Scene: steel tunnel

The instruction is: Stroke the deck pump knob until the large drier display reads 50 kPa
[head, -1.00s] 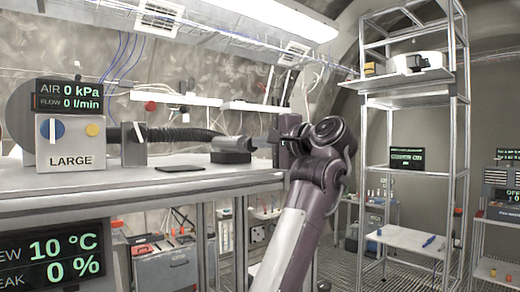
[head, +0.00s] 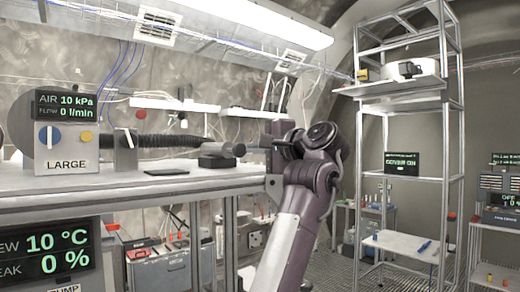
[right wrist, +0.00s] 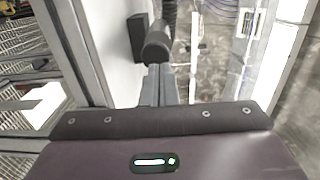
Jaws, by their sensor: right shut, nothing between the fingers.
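The large drier, a pale box marked LARGE (head: 66,165), stands at the left of the bench in the head view. Its display (head: 65,105) reads AIR 10 kPa and FLOW 0 l/min. The deck pump knob (head: 222,148) is a grey cylinder lying over a dark base (head: 216,161) on the bench. It also shows in the right wrist view (right wrist: 156,48). My right gripper (head: 255,149) is shut and empty, with its fingertips (right wrist: 158,80) at the knob's near end; contact is hard to tell. My left gripper is out of view.
A black ribbed hose (head: 175,138) runs behind the knob from the drier. A flat dark pad (head: 167,171) lies on the bench (head: 120,186). A metal rack (head: 448,140) stands to the right of my right arm.

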